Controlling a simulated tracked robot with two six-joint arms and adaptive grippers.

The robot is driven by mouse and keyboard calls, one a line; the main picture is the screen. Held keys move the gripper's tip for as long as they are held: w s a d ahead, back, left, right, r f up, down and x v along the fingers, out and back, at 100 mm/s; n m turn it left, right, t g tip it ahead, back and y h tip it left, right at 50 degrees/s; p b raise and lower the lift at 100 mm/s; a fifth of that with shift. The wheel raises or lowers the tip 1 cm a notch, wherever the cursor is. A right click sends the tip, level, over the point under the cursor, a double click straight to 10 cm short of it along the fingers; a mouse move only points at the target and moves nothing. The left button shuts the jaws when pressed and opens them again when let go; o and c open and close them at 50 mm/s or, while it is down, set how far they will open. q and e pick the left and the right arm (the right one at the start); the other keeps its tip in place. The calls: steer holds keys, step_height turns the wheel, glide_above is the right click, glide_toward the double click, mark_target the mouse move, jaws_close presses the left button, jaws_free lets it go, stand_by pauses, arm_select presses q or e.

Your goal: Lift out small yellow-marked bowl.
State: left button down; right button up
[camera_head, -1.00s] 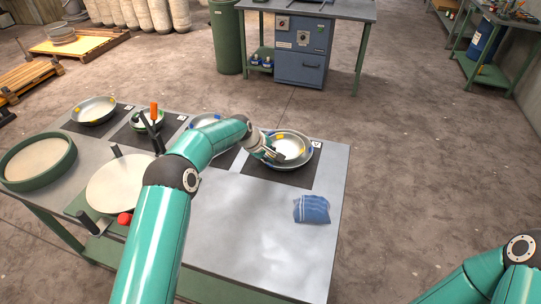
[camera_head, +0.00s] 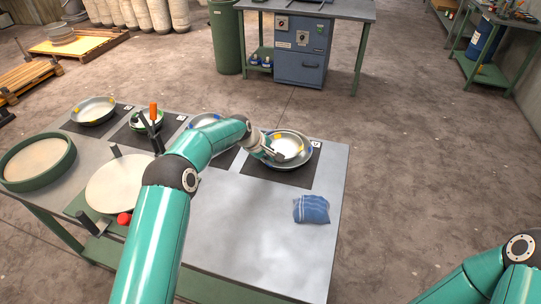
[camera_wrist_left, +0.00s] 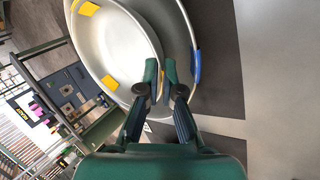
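The small yellow-marked bowl (camera_head: 287,146) is pale metal and sits inside a larger blue-marked bowl (camera_head: 309,154) on a dark mat at the table's right end. In the left wrist view, the small bowl (camera_wrist_left: 115,45) fills the upper left, with the larger bowl (camera_wrist_left: 180,25) outside it. My left gripper (camera_head: 277,156) is at the small bowl's near-side rim. Its fingertips (camera_wrist_left: 160,73) are close together, one on each side of that rim. I cannot tell whether the bowl is clear of the larger one. My right gripper is out of view.
A green-rimmed round tray (camera_head: 38,188) and a pale disc (camera_head: 118,184) lie at left. A blue cloth bag (camera_head: 311,209) lies on the clear front right.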

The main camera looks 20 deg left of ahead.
arm_select(q)
steer(key=shift+r, duration=0.1)
stand_by(0.3)
steer(key=shift+r+p, duration=0.75)
steer(key=shift+r, duration=0.7)
steer(key=shift+r+p, duration=1.8)
steer(key=shift+r, duration=1.2)
